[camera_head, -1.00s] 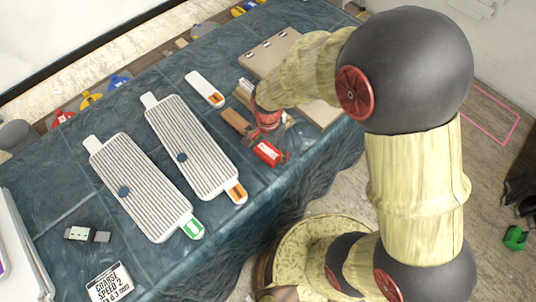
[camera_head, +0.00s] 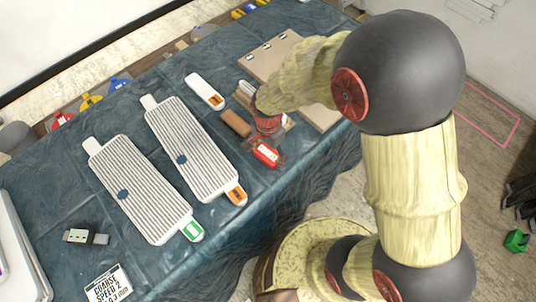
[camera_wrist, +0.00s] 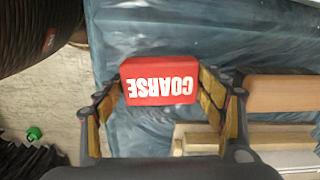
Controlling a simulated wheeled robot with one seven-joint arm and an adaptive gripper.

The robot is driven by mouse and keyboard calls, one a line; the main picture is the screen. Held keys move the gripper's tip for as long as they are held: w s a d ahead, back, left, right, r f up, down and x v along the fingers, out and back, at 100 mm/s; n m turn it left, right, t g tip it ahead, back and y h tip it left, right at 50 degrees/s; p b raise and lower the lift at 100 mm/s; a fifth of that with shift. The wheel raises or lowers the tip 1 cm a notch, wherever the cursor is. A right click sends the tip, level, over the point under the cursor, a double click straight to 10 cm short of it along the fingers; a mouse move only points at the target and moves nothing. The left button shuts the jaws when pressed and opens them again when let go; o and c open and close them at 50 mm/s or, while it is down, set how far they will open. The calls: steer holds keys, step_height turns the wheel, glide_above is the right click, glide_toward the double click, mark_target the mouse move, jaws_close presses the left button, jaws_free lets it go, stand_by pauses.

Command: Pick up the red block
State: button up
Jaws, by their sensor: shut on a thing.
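The red block (camera_wrist: 158,82) has white lettering reading COARSE, upside down in the wrist view. It sits between the two fingers of my gripper (camera_wrist: 158,92), which is shut on it from both sides. In the head view the red block (camera_head: 266,154) is near the table's front edge, below the end of my arm. My gripper (camera_head: 267,146) is partly hidden there by my wrist. I cannot tell whether the block touches the table.
A brown block (camera_head: 236,123) and wooden strips (camera_wrist: 270,137) lie close beside my gripper. Two ribbed white boards (camera_head: 143,190) (camera_head: 192,150) lie to the left on the blue-covered table (camera_head: 50,205). A tan board (camera_head: 268,55) lies behind my arm.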

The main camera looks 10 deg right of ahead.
mark_target(268, 153)
steer(key=shift+c, duration=1.2)
steer(key=shift+r+p, duration=0.35)
steer(key=shift+r, duration=0.15)
step_height(268, 153, up, 3)
steer(key=shift+f+p, duration=0.2)
steer(key=shift+p, duration=0.5)
steer(key=s+a+r+p, duration=0.1)
steer(key=s+r+p, duration=0.1)
steer(key=s+r, duration=0.2)
steer(key=s+a+r+p, duration=0.1)
steer(key=s+r, duration=0.4)
steer(key=s, duration=0.5)
steer(key=shift+r+p, duration=0.2)
steer(key=shift+p, duration=0.6)
